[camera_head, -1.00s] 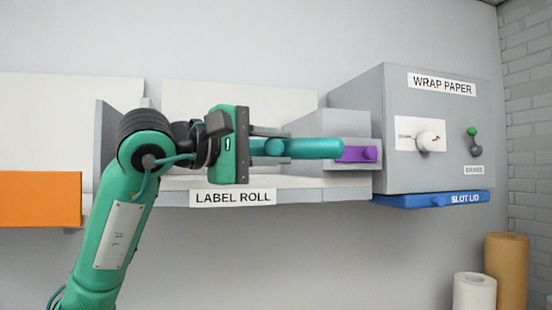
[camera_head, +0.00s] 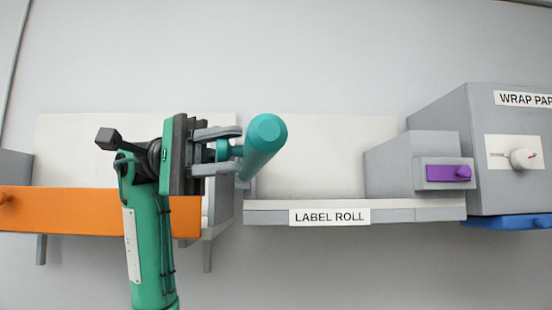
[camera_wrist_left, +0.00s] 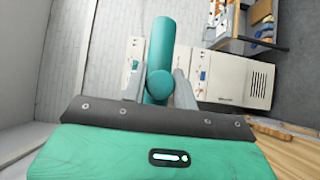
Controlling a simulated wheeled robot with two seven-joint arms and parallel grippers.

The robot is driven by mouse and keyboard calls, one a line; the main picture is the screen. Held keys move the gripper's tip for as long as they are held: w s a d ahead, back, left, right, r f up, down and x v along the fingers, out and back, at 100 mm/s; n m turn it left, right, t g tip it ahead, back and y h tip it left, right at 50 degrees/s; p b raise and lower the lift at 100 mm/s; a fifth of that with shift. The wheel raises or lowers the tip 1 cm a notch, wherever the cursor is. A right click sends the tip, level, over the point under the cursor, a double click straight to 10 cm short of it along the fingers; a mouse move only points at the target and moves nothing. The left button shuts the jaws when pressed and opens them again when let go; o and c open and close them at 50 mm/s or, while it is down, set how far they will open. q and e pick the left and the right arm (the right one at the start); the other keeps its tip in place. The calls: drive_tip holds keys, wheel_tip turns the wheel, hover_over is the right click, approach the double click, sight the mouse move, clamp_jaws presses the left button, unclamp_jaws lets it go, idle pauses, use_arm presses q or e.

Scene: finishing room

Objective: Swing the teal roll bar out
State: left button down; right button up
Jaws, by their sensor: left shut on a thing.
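The teal roll bar (camera_head: 262,146) sticks out toward me from the left end of the label roll shelf, its round end facing the camera. My left gripper (camera_head: 232,150) is shut on the knob at the bar's side, with one finger above and one below it. In the left wrist view the teal bar (camera_wrist_left: 160,52) runs up the picture, and its knob (camera_wrist_left: 159,83) sits between the two grey fingers (camera_wrist_left: 158,92). The bar's hinge end is hidden behind the bar and gripper. My right gripper is in neither view.
The label roll shelf (camera_head: 430,213) has a grey block with a purple latch (camera_head: 448,173) at its right. The wrap paper box (camera_head: 478,121) with a white dial stands further right, above a blue lid (camera_head: 515,221). An orange panel (camera_head: 100,209) is behind my left arm.

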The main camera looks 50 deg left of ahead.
use_arm(q)
drive_tip(key=s+a+m+g, duration=0.3)
drive_tip(key=s+a+g, duration=0.2)
drive_tip(key=s+a, duration=0.1)
drive_tip(key=shift+a+m+g, duration=0.3)
drive_tip(key=shift+a, duration=0.4)
drive_tip(key=c, duration=1.1)
unclamp_jaws()
drive_tip(key=shift+w, duration=0.15)
